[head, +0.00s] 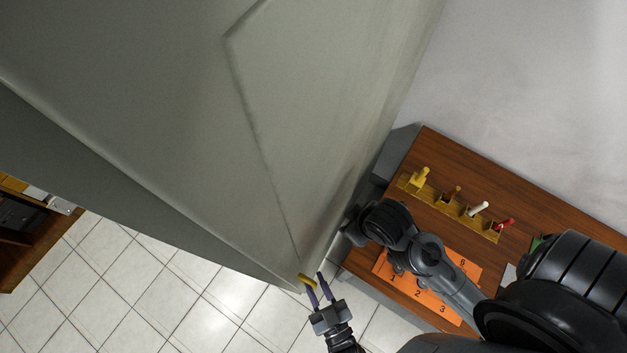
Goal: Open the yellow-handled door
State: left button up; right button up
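The yellow handle (306,280) shows at the lower edge of a large grey-green door or cabinet panel (190,110), which fills the upper left of the head view. My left gripper (315,280) is just below and right of the handle, with its two purple fingers spread apart. The left fingertip overlaps the handle in the picture; I cannot tell whether they touch. The handle does not appear clamped between the fingers. My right arm (430,262) reaches in from the right over the table; no fingers of it can be made out.
A brown wooden table (560,195) at the right holds a rack (446,205) with yellow, white and red pieces, and an orange numbered mat (418,300). A wooden shelf (30,240) stands at the far left. White tiled floor (130,275) is open below the panel.

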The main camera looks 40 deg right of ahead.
pick_arm(q)
jog(key=shift+o, duration=0.4)
jog(key=shift+d+r, duration=0.1)
jog(key=b+v, duration=0.2)
jog(key=v, duration=0.8)
jog(key=shift+s, duration=0.35)
